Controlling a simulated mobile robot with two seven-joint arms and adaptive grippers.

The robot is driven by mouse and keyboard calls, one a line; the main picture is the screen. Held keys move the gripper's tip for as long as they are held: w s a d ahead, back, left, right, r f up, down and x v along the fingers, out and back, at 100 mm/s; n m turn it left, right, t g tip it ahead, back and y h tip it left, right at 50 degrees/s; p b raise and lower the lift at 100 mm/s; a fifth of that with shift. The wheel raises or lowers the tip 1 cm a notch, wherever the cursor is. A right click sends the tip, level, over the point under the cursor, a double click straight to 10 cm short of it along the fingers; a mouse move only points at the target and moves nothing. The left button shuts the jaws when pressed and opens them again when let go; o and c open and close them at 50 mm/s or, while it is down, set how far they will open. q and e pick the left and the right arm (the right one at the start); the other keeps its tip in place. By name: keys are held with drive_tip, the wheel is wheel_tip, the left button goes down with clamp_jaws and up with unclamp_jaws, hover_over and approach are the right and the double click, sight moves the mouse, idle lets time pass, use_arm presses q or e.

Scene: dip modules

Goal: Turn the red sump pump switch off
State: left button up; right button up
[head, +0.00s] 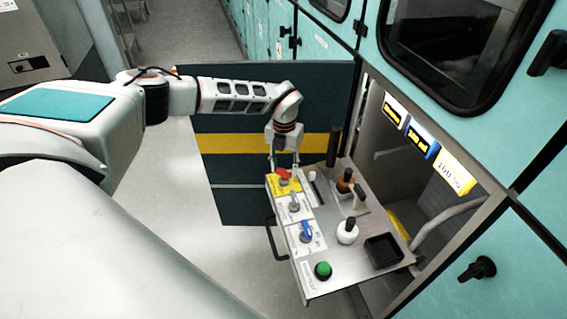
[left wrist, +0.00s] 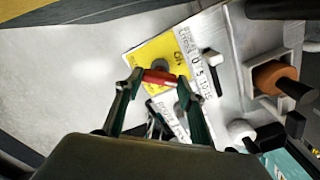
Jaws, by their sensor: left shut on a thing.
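The red switch (head: 283,173) sits on a yellow plate (head: 293,184) at the far left corner of the panel in the head view. My left gripper (head: 284,167) reaches down onto it from above. In the left wrist view the red switch handle (left wrist: 159,77) lies between the two fingertips of my left gripper (left wrist: 160,78), which is shut on it. The yellow plate (left wrist: 160,52) carries an "ON" marking beside the handle. The exact angle of the switch is hard to tell. My right gripper is not in view.
A cabinet with lit displays (head: 423,137) stands at right. Open floor lies left.

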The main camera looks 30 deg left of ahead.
use_arm(q)
drive_tip(key=m+p, duration=0.1)
drive_tip(key=m, duration=0.1)
drive_tip(key=shift+r+m, duration=0.1)
drive_tip(key=shift+m, duration=0.3)
drive_tip(key=m+p, duration=0.1)
drive_tip(key=m, duration=0.2)
drive_tip(key=shift+m+p, duration=0.3)
drive_tip(key=shift+p, duration=0.05)
drive_tip(key=shift+m+p, duration=0.3)
drive_tip(key=shift+m, duration=1.5)
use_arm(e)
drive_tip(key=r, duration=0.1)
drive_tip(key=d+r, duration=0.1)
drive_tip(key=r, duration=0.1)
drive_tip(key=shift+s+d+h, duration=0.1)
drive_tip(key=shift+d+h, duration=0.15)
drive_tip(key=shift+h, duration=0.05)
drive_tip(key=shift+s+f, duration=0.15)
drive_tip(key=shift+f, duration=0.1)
use_arm(q)
drive_tip(key=o, duration=1.1)
drive_tip(key=shift+o, duration=0.2)
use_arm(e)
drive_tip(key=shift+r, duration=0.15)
